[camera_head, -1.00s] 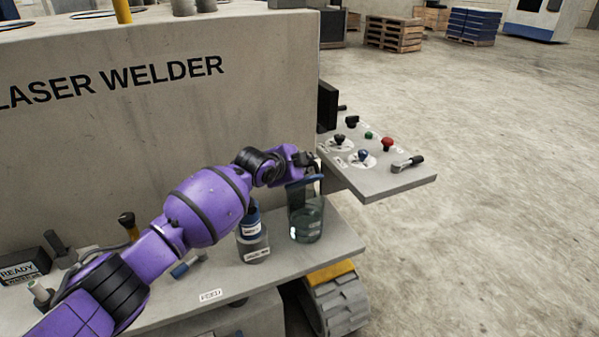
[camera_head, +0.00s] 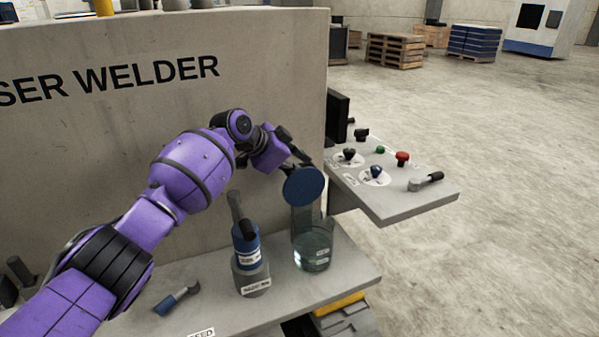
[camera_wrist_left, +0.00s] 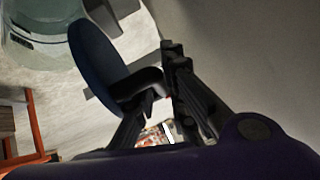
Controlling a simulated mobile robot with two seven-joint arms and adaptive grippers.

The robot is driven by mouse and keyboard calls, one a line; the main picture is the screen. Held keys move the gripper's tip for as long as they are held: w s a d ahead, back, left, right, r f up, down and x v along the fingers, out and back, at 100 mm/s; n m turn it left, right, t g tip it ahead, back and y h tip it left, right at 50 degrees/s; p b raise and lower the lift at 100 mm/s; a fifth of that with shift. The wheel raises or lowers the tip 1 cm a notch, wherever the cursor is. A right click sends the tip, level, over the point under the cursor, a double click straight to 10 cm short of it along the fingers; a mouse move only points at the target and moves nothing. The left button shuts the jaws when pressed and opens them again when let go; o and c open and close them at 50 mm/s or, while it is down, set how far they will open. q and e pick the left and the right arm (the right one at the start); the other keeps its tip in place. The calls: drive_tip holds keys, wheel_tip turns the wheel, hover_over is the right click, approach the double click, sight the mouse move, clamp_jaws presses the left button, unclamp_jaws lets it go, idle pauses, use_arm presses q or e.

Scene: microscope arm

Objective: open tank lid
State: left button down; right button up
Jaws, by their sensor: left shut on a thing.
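The tank (camera_head: 313,247) is a clear glass cylinder with liquid in its lower part, standing on the bench near its right end. Its round blue lid (camera_head: 303,186) is tipped up and faces the head camera above the tank's mouth. In the left wrist view the lid (camera_wrist_left: 95,52) stands edge-on beside the tank (camera_wrist_left: 35,35). My left gripper (camera_head: 297,160) is just above and behind the lid, shut on its dark tab (camera_wrist_left: 140,84). Whether the lid still touches the tank's rim is hard to tell. My right gripper is not in view.
A blue-banded bottle (camera_head: 246,245) in a grey holder (camera_head: 251,280) stands left of the tank. A small blue-handled tool (camera_head: 177,299) lies on the bench. A control panel (camera_head: 395,190) with knobs juts out at right. The welder wall (camera_head: 270,70) rises behind my arm.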

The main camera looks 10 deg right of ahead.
use_arm(q)
drive_tip(key=shift+w+a+f, duration=0.1)
drive_tip(key=shift+w, duration=0.15)
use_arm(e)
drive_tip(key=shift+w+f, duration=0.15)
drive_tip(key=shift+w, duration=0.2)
use_arm(q)
drive_tip(key=c, duration=2)
unclamp_jaws()
drive_tip(key=shift+c, duration=0.2)
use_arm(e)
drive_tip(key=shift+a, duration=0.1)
use_arm(q)
drive_tip(key=v, duration=1.2)
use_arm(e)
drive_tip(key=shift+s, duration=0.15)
use_arm(q)
drive_tip(key=shift+w+a, duration=0.1)
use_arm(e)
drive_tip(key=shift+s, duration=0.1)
